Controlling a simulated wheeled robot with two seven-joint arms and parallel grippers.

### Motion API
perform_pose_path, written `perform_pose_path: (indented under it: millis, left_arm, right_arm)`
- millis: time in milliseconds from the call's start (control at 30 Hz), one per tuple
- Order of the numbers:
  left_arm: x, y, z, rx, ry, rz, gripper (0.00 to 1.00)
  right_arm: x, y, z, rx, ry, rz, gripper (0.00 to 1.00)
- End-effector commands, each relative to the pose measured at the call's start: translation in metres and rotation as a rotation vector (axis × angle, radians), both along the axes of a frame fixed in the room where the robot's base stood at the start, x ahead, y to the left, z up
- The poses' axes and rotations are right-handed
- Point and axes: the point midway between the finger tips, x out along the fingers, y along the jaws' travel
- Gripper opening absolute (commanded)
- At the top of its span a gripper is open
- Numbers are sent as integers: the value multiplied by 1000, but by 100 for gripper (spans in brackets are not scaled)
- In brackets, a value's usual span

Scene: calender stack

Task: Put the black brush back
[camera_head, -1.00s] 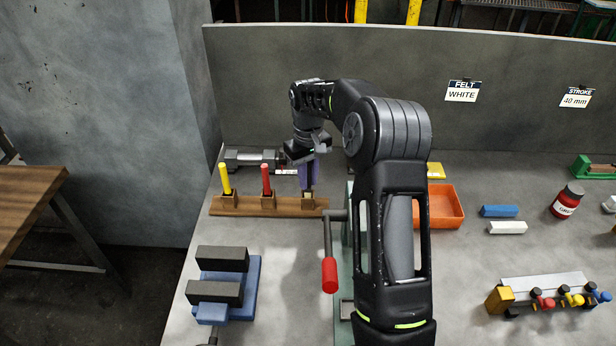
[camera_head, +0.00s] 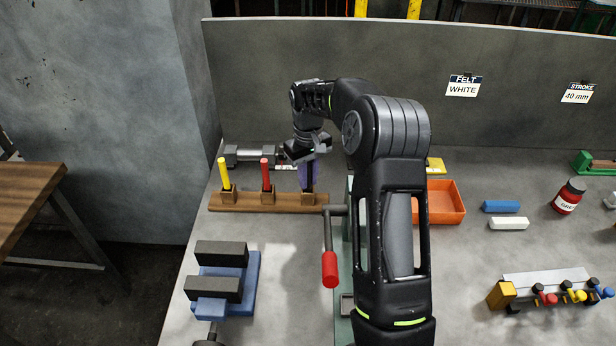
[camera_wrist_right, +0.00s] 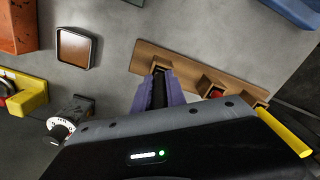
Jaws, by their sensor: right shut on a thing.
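The black brush (camera_head: 309,186) shows as a dark upright handle at the right-hand holder of the wooden rack (camera_head: 240,204). My right gripper (camera_head: 308,178) is shut on it, with purple fingers around the handle. In the right wrist view the black brush (camera_wrist_right: 159,90) stands between the purple fingers, its end at the rack's end holder (camera_wrist_right: 160,72). The fingers and holder hide its lower part, so I cannot tell how deep it sits. A red handle (camera_head: 266,174) and a yellow handle (camera_head: 224,174) stand upright in the other holders. My left gripper is not in view.
A crank with a red grip (camera_head: 330,270) stands just in front of the rack's right end. An orange tray (camera_head: 445,203) lies to the right. Black blocks on a blue base (camera_head: 222,275) are at front left. A grey wall (camera_head: 400,90) closes the back.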

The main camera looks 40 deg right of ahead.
Motion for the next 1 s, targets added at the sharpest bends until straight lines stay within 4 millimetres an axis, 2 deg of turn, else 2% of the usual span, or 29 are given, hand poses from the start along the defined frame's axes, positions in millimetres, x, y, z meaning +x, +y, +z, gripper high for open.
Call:
perform_pose_path:
  millis: [1000]
  left_arm:
    - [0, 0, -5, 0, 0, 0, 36]
  right_arm:
    - [0, 0, -8, 0, 0, 0, 0]
